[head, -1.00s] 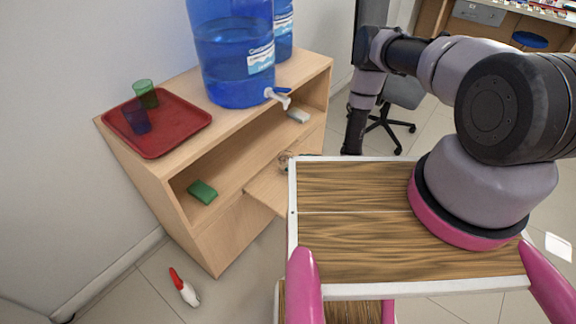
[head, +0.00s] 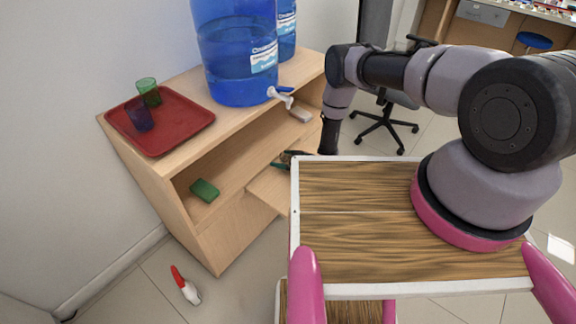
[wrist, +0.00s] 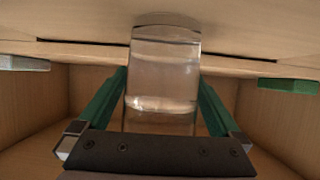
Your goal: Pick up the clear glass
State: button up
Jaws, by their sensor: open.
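The clear glass (wrist: 163,75) stands out in the middle of the wrist view, between the two green fingers of my gripper (wrist: 162,88). The fingers are open, one on each side of it, with the left finger very close to the glass wall. I cannot tell whether either finger touches it. In the head view my gripper (head: 284,161) is small and partly dark, low at the right end of the wooden cabinet. The glass cannot be made out there.
A wooden cabinet (head: 172,182) holds a red tray (head: 176,128) with a green cup (head: 148,90) and a dark blue cup (head: 138,115). Blue water jugs (head: 238,75) stand on top. A green sponge (head: 204,191) lies on the shelf.

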jog(key=c, duration=1.5)
grip_shut()
jog(key=shift+r, duration=0.2)
